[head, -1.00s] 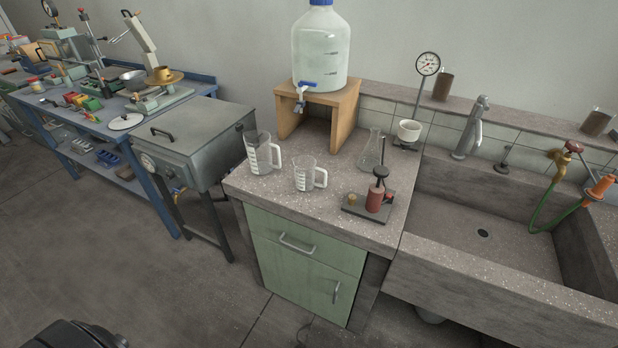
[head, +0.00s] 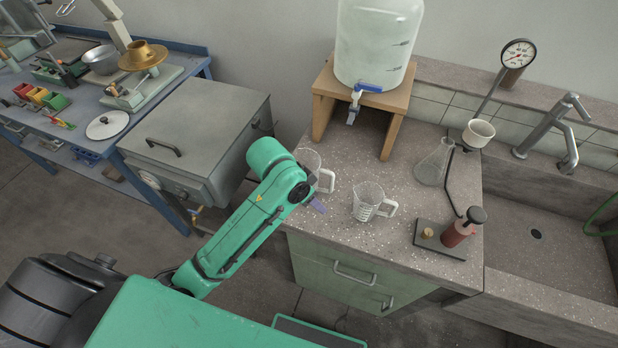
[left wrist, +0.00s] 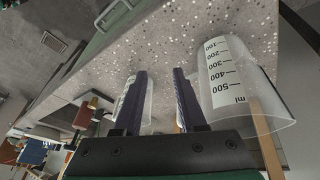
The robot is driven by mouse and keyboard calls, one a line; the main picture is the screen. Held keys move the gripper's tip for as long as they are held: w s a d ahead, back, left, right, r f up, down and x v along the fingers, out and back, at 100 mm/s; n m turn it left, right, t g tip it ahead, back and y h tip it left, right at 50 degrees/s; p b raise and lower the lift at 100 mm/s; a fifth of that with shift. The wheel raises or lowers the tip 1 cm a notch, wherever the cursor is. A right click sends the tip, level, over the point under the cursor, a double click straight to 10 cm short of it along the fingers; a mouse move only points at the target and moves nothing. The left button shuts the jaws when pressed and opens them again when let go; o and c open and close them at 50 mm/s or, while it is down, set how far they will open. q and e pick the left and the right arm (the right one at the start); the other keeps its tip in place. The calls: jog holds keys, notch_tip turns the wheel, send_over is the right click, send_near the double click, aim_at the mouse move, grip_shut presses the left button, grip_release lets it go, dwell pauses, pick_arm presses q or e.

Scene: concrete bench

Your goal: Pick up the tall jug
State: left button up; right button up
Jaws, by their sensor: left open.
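The tall jug (head: 312,162), clear with a white handle, stands upright on the bench near its left edge. My arm hides its lower part. My left gripper (head: 318,206) is at the near side of this jug, mostly behind my wrist. In the left wrist view its two dark fingers (left wrist: 160,95) are apart. A clear jug with an ml scale (left wrist: 240,85), apparently the tall one, is beside the right finger, outside the gap. The shorter clear jug (head: 368,204) stands to the right in the head view. I do not see my right gripper.
A wooden stand (head: 393,135) with a large bottle (head: 375,50) is behind the jugs. A flask (head: 434,165) and a red plunger device (head: 455,236) are to the right, then the sink. A grey metal box (head: 195,125) stands left of the bench.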

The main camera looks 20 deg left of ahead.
pick_arm(q)
jog(key=w+a+r+m+g+y, duration=0.1)
jog(key=w+r+m+y, duration=0.15)
jog(key=r, duration=0.45)
jog(key=w+a+r+m+g+y, duration=0.2)
jog(key=w+r+m, duration=0.1)
jog(key=r, duration=0.3)
jog(key=shift+n+h, duration=0.25)
notch_tip(320, 180, down, 14)
jog(key=p, duration=0.3)
jog(key=shift+w+d+r, duration=0.1)
jog(key=shift+d+r, duration=0.05)
jog(key=shift+r, duration=0.1)
grip_shut()
pick_arm(e)
jog(key=r, duration=0.2)
jog(key=w+r, duration=0.1)
jog(key=shift+w+a+r, duration=0.1)
jog(key=shift+a+r, duration=0.15)
jog(key=shift+a, duration=0.05)
jog(key=shift+a, duration=0.15)
